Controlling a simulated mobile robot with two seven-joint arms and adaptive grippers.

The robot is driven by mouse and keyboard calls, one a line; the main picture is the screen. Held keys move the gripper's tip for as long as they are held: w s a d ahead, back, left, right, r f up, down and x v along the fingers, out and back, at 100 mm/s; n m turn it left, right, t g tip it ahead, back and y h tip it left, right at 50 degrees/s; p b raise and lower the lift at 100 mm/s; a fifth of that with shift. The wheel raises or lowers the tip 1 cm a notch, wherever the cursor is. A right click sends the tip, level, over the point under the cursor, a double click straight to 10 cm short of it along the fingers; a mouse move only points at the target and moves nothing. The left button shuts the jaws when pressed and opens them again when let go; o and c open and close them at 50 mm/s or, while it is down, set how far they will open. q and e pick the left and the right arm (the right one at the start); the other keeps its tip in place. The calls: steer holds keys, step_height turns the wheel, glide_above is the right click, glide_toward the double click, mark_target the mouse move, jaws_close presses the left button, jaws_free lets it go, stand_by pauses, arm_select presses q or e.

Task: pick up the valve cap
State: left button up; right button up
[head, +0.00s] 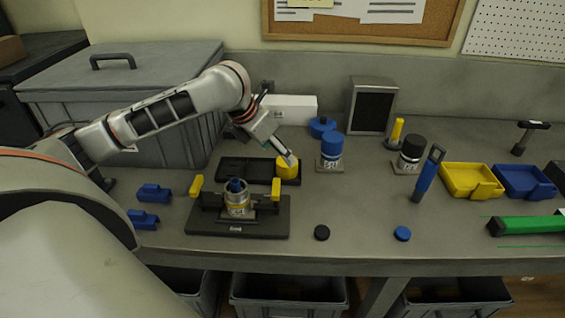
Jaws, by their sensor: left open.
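A round yellow cap (287,170) sits at the right end of a dark tray (232,170); it looks like the valve cap, though no label shows. My left gripper (290,159) is open, with its fingertips at the top of the yellow cap. I cannot tell whether they touch it. In front, a metal valve body (238,205) with a blue top stands in a black fixture (262,226) with yellow-ended clamps. My right gripper is not in view.
A blue-capped jar (331,163) and a black-capped jar (410,163) stand to the right. A blue upright tool (427,176) and yellow bin (470,180) stand farther right.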

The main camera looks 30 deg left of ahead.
mark_target(287, 166)
arm_select(q)
steer(key=x, duration=0.7)
steer(key=shift+w, duration=0.35)
steer(key=c, duration=1.1)
